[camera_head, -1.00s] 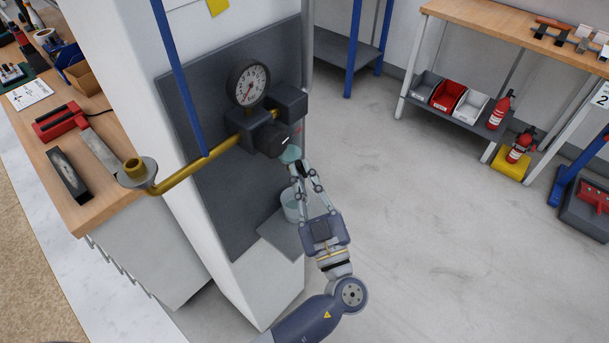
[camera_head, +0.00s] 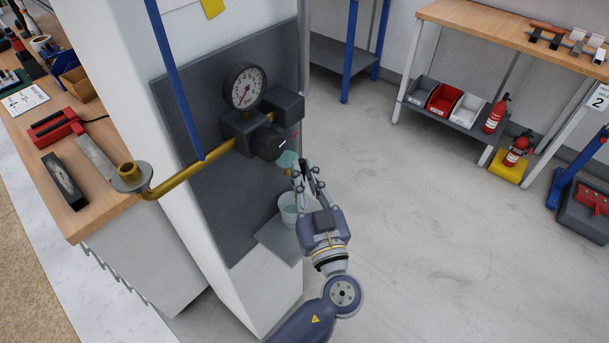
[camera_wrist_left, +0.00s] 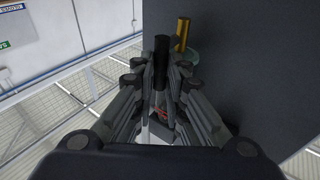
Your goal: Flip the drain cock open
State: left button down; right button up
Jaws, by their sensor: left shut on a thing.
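A dark valve block (camera_head: 265,135) with a dial gauge (camera_head: 244,86) is mounted on a grey panel. Below it hangs a teal bowl (camera_head: 287,160) with a short brass outlet (camera_head: 288,172), also seen in the left wrist view as a brass cylinder (camera_wrist_left: 183,32). My left gripper (camera_head: 303,168) is just right of this outlet, in front of the panel. In the left wrist view its fingers (camera_wrist_left: 162,88) are shut around a black rod-like handle (camera_wrist_left: 162,55), apparently the cock's lever. The fingers hide the lever's joint. My right gripper is out of view.
A clear bucket (camera_head: 290,208) stands on a small grey shelf (camera_head: 270,238) below the outlet. A brass pipe (camera_head: 185,180) runs left from the block, beside a blue pipe (camera_head: 178,85). A workbench (camera_head: 95,210) is at left.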

pick_arm(q)
jog(key=c, duration=1.6)
grip_release()
jog(key=shift+c, duration=0.2)
jog(key=v, duration=1.2)
